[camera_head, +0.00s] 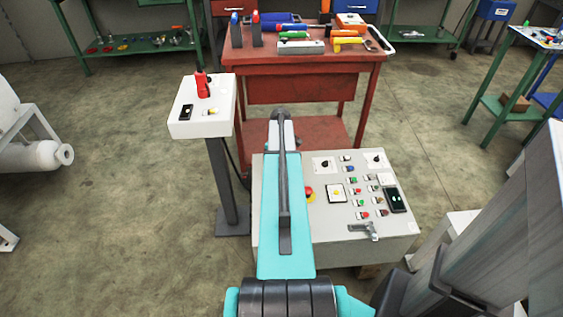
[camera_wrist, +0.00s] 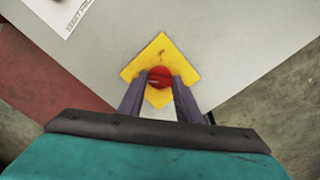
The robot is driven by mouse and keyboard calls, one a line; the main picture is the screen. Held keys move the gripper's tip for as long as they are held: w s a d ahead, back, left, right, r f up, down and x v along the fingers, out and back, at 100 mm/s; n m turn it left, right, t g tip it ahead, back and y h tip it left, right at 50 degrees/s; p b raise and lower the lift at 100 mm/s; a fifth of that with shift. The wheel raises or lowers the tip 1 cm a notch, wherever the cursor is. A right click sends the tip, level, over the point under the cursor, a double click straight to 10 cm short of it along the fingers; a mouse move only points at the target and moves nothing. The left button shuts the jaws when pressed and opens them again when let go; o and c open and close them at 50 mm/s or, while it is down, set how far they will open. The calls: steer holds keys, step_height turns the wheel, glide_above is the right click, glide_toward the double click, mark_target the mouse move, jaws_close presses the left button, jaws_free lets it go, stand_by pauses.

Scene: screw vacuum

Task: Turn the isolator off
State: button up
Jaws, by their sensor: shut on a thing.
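A red knob (camera_wrist: 160,77) sits on a square yellow plate (camera_wrist: 158,48) on a pale grey panel (camera_wrist: 225,45) in the wrist view. My gripper (camera_wrist: 160,82) is shut on the red knob, with a dark finger on each side of it. In the head view my arm stretches over the left part of the grey control panel (camera_head: 335,229), and my gripper cannot be made out there.
Several small buttons and a dark device (camera_head: 396,200) are on the panel's right part. A white box on a post (camera_head: 187,123) stands to the left. A red workbench (camera_head: 300,64) with tools stands behind. A white label (camera_wrist: 63,12) lies near the knob. Open floor shows around.

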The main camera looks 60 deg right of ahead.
steer(key=shift+w+r+n, duration=0.1)
steer(key=shift+w+n, duration=0.1)
steer(key=shift+n, duration=0.4)
steer(key=o, duration=1)
steer(key=shift+o, duration=0.2)
steer(key=shift+s, duration=0.1)
step_height(320, 180, up, 14)
steer(key=p, duration=0.1)
steer(key=shift+s, duration=0.1)
stand_by(0.4)
